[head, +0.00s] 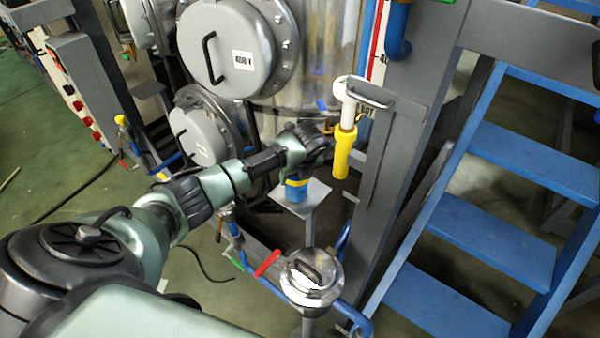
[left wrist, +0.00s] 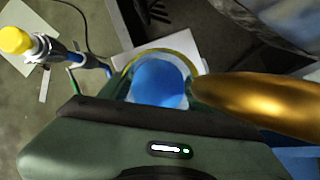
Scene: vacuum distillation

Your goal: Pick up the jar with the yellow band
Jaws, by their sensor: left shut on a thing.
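The jar with the yellow band (head: 296,192) is blue and stands upright on or just above a small grey square plate (head: 316,193) on a post. The plate's height gap to the jar cannot be told. My left gripper (head: 297,174) reaches down over the jar from above and is shut on it. In the left wrist view the jar (left wrist: 158,84) shows as a round blue top inside a yellow ring, close against my dark gripper body. The fingertips are mostly hidden. My right gripper is not in view.
A white pipe with a yellow sleeve (head: 343,158) hangs just right of my left wrist. A glossy golden shape (left wrist: 262,104) is close in the left wrist view. Blue stairs (head: 495,235) are at right.

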